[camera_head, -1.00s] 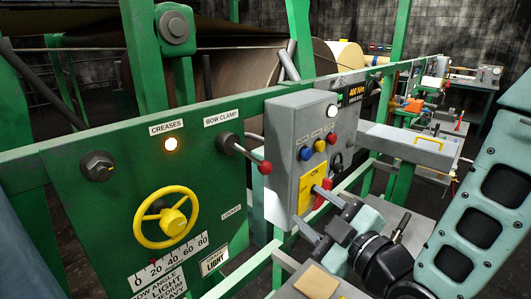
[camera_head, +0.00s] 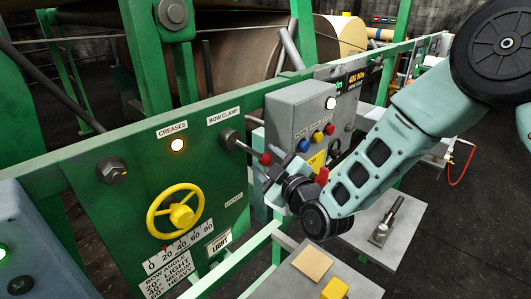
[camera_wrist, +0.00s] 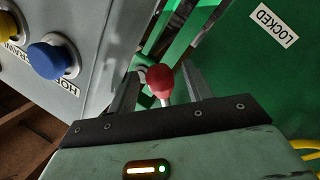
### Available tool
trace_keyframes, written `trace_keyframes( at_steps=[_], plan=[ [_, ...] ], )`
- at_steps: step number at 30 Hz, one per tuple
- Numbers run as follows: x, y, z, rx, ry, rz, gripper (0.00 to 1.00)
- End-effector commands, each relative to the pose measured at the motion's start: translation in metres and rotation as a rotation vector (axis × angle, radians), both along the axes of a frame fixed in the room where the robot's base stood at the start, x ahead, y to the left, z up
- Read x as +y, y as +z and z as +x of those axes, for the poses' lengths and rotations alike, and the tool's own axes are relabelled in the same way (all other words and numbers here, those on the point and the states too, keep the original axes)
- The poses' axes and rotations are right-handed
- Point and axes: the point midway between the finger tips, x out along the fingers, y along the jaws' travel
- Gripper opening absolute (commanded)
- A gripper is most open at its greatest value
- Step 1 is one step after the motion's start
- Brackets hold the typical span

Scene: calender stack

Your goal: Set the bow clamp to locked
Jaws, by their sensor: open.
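The bow clamp lever (camera_head: 246,148) sticks out from its round pivot on the green panel, under the BOW CLAMP label (camera_head: 224,116). Its red knob (camera_head: 265,159) points right and slightly down. The LOCKED label (camera_head: 233,200) is lower on the panel, below the lever; it also shows in the wrist view (camera_wrist: 273,25). My gripper (camera_head: 259,172) is at the knob, with its fingers open. In the wrist view the red knob (camera_wrist: 160,79) lies between the two fingers, and a gap shows on the right side. Contact on the left side is hard to tell.
The grey control box (camera_head: 292,112) with coloured buttons stands close right of the lever; its blue button (camera_wrist: 51,57) is near my fingers. A yellow handwheel (camera_head: 178,212) and a lit CREASES lamp (camera_head: 177,145) are on the panel. Small grey tables (camera_head: 325,280) stand below.

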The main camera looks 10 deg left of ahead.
Motion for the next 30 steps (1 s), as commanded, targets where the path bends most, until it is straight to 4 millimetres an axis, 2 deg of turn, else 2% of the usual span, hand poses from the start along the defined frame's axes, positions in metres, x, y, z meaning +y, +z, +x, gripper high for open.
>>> trace_keyframes(
  at_steps=[4,13,14,18,19,30],
  plan=[
    [0.0070,0.0005,0.0070,0.000,0.001,0.000,0.50],
    [0.0080,-0.0006,0.0084,0.001,0.000,-0.001,0.50],
    [0.0080,-0.0006,0.0084,0.001,0.000,-0.001,0.45],
    [0.0078,-0.0005,0.0084,0.001,-0.001,-0.001,0.06],
    [0.0079,-0.0006,0.0084,0.001,0.000,-0.001,0.00],
    [0.0099,-0.0073,0.0046,0.046,-0.001,0.028,0.00]
  ],
)
